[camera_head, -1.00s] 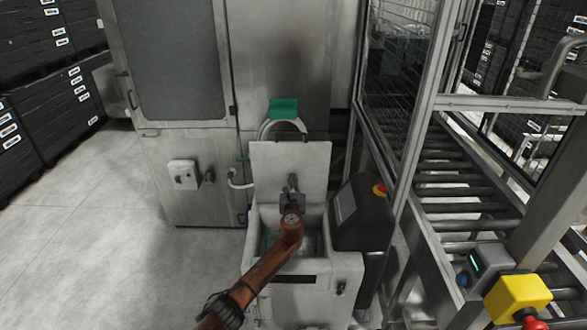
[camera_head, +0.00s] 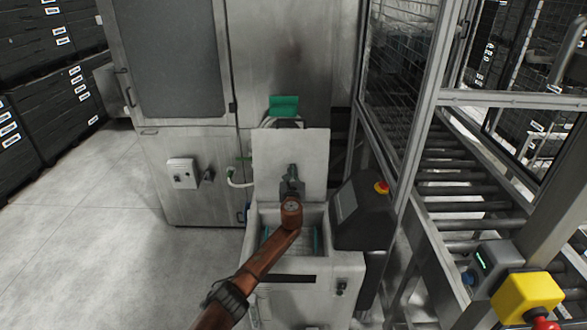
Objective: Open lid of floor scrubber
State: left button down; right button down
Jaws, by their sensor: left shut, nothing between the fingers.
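The floor scrubber (camera_head: 325,268) is a pale grey box-shaped unit in the lower middle of the head view. Its flat lid (camera_head: 307,148) stands raised at the back, roughly upright, above the open tub. My left arm reaches in from below. Its gripper (camera_head: 291,172) is shut and empty in front of the lid's inner face. I cannot tell whether the fingertips touch the lid. The arm hides part of the tub, where teal parts show. My right gripper is not in view.
A metal cabinet (camera_head: 185,80) stands behind, with a green piece (camera_head: 284,105) just above the lid. A dark control console (camera_head: 362,215) adjoins the scrubber's right side. Caging and a roller conveyor (camera_head: 465,190) lie further right. The floor (camera_head: 90,220) at left is clear.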

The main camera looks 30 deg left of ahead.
pick_arm(q)
jog(key=p+v, duration=1.3)
jog(key=v, duration=0.3)
jog(key=shift+d, duration=0.1)
